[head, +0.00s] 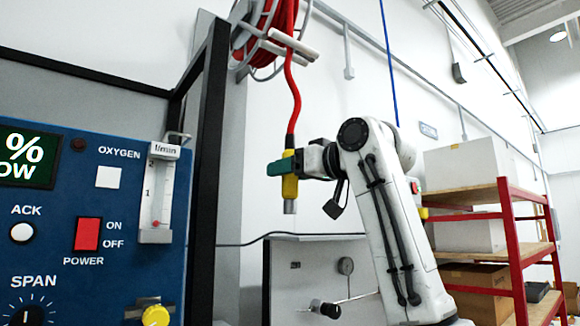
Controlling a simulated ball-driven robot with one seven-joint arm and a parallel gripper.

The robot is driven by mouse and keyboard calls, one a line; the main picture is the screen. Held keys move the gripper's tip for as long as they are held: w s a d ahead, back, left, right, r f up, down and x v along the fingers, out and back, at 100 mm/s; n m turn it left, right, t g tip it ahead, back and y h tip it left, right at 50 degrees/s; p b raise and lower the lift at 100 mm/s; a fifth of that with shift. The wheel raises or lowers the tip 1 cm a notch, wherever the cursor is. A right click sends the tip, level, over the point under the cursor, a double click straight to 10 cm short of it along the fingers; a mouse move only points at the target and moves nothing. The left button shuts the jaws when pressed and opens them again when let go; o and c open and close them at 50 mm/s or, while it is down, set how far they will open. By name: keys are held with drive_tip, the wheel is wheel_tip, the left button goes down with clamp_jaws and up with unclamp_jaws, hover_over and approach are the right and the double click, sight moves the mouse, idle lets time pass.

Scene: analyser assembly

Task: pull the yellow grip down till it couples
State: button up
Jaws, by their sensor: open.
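The yellow grip (289,186) hangs upright at the lower end of a red hose (293,95). A grey metal tip (290,207) points down below it, with nothing seen touching it. My gripper (283,166) comes in from the right at the grip's height. Its teal finger lies across the front of the grip and hides part of it. The jaws are open, one finger in front of the grip; the other finger is hidden, and I cannot tell whether they touch it.
The red hose comes down from a reel (262,30) on the wall. A blue analyser panel (60,200) and a dark frame post (203,170) stand at the left. A red shelf rack (515,250) with boxes stands at the right.

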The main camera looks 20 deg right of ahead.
clamp_jaws()
idle(0.6)
